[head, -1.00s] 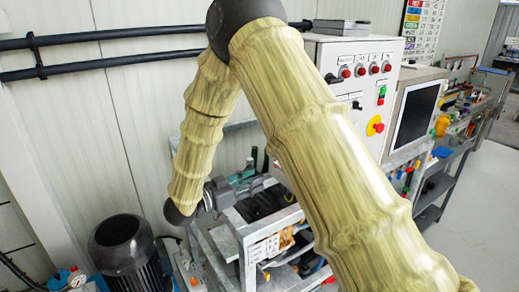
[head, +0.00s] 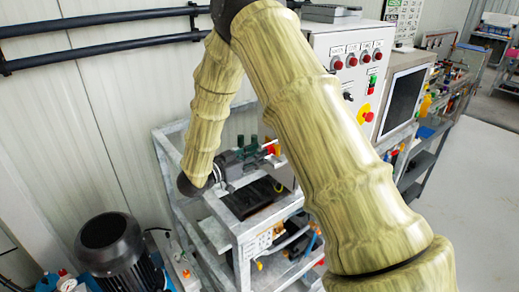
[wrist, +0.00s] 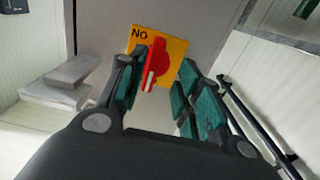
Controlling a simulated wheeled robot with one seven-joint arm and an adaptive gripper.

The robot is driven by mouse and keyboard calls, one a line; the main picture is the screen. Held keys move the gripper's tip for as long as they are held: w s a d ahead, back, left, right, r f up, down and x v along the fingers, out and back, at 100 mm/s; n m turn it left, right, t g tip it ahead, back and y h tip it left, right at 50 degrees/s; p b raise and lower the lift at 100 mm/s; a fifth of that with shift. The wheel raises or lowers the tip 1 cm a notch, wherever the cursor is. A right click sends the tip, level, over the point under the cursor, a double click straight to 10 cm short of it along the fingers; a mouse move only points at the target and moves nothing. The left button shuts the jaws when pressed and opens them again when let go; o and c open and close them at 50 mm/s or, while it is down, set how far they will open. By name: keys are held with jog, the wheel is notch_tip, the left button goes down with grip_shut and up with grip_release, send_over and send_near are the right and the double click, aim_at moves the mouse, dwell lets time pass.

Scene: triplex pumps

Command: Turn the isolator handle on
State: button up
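The red isolator handle (wrist: 155,62) sits on a yellow plate (wrist: 176,48) on a grey panel in the wrist view. The plate shows letters that read "NO" at its upper left. The handle stands roughly upright, leaning a little, with a white mark at its lower end. My gripper (wrist: 160,76) is open, its teal-padded fingers on either side of the handle in the picture. The left finger looks nearer to it and overlaps the plate's edge; contact cannot be told. In the head view my gripper (head: 262,148) is beside a small red part, perhaps the handle.
A control cabinet (head: 322,42) with red buttons and a red-and-yellow knob (head: 365,113) stands behind my arm. A metal frame (head: 226,238) stands below the gripper. A dark motor (head: 108,242) is at lower left. Black pipes (head: 100,45) run along the wall. Open floor lies right.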

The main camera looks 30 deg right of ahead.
jog(key=shift+s+d+r, duration=0.15)
jog(key=shift+d, duration=0.25)
jog(key=shift+s+d+r, duration=0.1)
jog(key=shift+s+d, duration=0.05)
jog(key=shift+d, duration=0.2)
jog(key=shift+w+f, duration=0.1)
jog(key=shift+w, duration=0.05)
jog(key=c, duration=0.6)
jog(key=shift+s+r, duration=0.2)
jog(key=shift+s, duration=0.05)
grip_shut()
jog(key=shift+w, duration=0.1)
